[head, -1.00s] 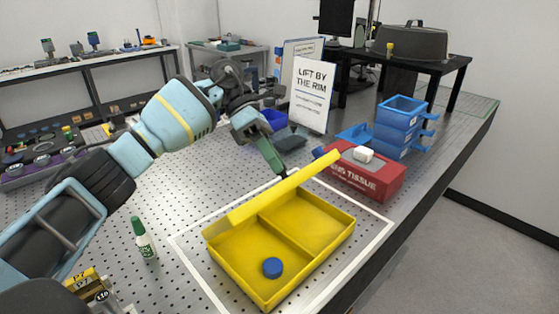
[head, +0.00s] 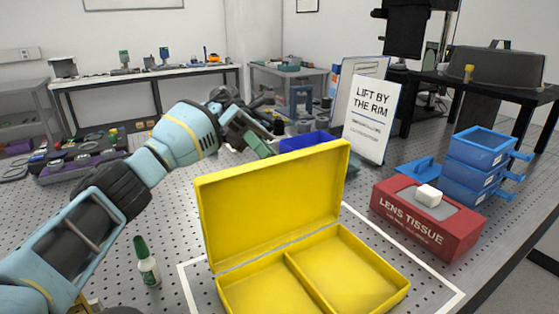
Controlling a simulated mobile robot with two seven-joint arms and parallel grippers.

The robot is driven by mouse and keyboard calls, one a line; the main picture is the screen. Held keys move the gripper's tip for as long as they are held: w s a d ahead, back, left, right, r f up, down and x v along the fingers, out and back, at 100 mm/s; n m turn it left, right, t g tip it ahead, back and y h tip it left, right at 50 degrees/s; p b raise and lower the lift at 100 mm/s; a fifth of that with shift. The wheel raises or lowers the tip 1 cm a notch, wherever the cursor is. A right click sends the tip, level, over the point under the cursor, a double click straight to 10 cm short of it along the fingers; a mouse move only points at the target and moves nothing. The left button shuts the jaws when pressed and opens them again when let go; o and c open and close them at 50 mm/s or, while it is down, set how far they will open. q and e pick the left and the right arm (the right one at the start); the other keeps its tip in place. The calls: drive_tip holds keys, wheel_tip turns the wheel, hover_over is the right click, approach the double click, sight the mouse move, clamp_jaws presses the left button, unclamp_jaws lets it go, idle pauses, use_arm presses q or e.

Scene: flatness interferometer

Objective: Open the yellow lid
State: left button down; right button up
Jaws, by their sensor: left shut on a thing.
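The yellow lid (head: 272,205) stands raised, close to upright, along the back edge of the yellow box. The box (head: 340,277) is open toward me. It has a divider and two compartments, and its front is cut off by the bottom of the picture. My left gripper (head: 262,147) is at the top edge of the lid, shut on it. The lid hides part of the fingers. My right gripper is not in view.
A red lens tissue box (head: 420,225) stands right of the yellow box, with blue stacked trays (head: 475,165) behind it. A small green-capped bottle (head: 147,268) stands at left. A "Lift by the rim" sign (head: 368,110) stands behind. A blue bin (head: 305,141) is behind the lid.

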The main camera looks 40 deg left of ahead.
use_arm(q)
drive_tip(key=shift+w+a+f, duration=0.1)
drive_tip(key=shift+a+f, duration=0.1)
drive_tip(key=shift+f, duration=0.3)
drive_tip(key=shift+a+f, duration=0.15)
drive_tip(key=shift+f, duration=0.35)
drive_tip(key=c, duration=1.2)
unclamp_jaws()
drive_tip(key=shift+a+r, duration=0.1)
drive_tip(key=shift+r, duration=0.25)
